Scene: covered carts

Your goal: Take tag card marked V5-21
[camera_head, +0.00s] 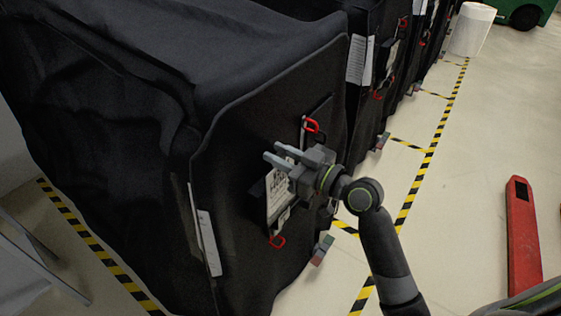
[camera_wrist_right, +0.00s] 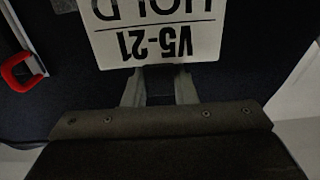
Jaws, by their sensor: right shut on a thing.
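The white tag card (camera_head: 279,190) is at the black covered cart's near end panel, partly behind my right gripper. In the right wrist view the tag card (camera_wrist_right: 155,38) shows upside down, with "V5-21" and "HOLD" in black print; its top part is cut off by the frame. My right gripper (camera_head: 273,152) reaches in from the lower right. In the right wrist view the right gripper's fingers (camera_wrist_right: 160,88) meet the card's edge and are shut on it. I cannot tell whether the card is clear of the panel. My left gripper is not in view.
More black covered carts (camera_head: 385,60) stand in a row behind. Red hooks (camera_head: 311,126) hang on the near panel. A white sheet (camera_head: 208,240) is at its left edge. A red pallet jack (camera_head: 522,235) stands at right. The floor between is clear, with yellow-black tape (camera_head: 432,150).

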